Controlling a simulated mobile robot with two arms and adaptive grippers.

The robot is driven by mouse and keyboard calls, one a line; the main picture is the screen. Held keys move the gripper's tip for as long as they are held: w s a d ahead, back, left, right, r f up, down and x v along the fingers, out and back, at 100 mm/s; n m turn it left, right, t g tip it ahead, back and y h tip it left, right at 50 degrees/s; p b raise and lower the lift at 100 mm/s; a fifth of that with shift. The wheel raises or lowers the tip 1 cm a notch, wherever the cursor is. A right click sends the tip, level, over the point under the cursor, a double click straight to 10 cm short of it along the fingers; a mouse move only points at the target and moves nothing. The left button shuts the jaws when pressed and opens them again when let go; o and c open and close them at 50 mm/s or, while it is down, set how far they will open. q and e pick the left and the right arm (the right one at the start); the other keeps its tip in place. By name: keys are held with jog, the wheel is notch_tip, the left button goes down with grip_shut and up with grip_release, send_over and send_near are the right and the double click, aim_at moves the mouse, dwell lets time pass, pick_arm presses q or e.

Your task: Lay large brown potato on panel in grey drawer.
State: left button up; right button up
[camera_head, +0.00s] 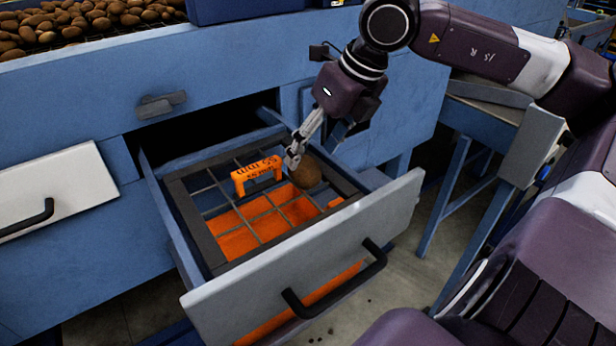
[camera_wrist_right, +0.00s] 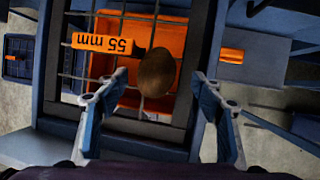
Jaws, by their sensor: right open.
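The large brown potato (camera_head: 305,172) lies on the grid panel (camera_head: 235,258) in the open grey drawer (camera_head: 330,250), close beside the orange handle (camera_head: 257,175). In the right wrist view the potato (camera_wrist_right: 157,72) rests on the grid bars, next to the handle marked 55 mm (camera_wrist_right: 108,44). My right gripper (camera_head: 294,160) is at the potato from above and behind. In the wrist view its two fingers (camera_wrist_right: 160,88) are spread wide on either side of the potato, with gaps between. The left gripper is not in view.
An orange bin (camera_head: 238,240) sits below the grid. Many potatoes (camera_head: 75,20) lie on top of the blue machine. A blue stand (camera_head: 455,165) is right of the open drawer.

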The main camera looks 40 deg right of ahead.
jog(key=v, duration=1.1)
jog(key=shift+s+d, duration=0.1)
